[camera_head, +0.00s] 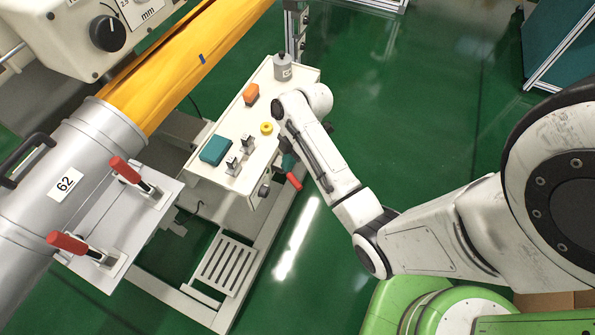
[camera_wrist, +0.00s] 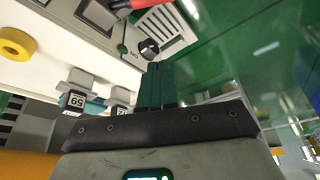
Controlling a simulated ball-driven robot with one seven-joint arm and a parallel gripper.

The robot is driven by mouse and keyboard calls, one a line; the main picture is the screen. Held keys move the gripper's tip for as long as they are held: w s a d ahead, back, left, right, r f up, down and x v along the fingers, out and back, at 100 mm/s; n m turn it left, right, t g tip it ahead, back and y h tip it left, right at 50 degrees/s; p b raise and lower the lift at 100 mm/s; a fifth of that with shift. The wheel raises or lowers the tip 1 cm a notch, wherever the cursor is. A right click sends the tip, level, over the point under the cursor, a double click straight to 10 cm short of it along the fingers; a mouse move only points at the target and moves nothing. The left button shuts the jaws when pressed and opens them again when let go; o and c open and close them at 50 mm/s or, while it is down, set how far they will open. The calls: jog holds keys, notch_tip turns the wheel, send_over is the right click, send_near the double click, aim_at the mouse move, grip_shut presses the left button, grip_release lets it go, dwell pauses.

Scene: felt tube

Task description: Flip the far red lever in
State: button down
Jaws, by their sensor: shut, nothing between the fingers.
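Two red-handled levers stand on the plate clamped to the grey tube. The far red lever (camera_head: 125,169) is the upper one in the head view, tilted up to the left. The near red lever (camera_head: 68,243) is below it, tilted much the same way. My gripper (camera_wrist: 160,66) shows two dark green fingers pressed together and empty in the wrist view. In the head view my arm mostly hides the gripper, beside the white control box, to the right of both levers and apart from them.
The white control box (camera_head: 203,171) carries a teal block (camera_head: 215,150), an orange block (camera_head: 250,94), a yellow ring (camera_head: 267,128) and a grey weight (camera_head: 283,67). A red handle (camera_head: 294,181) sticks out at its side. A black knob (camera_wrist: 150,49) lies just beyond my fingertips.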

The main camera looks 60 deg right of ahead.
aim_at(290, 179)
jog(key=shift+f, duration=0.1)
jog(key=shift+s+d+f, duration=0.1)
jog(key=shift+f, duration=5.2)
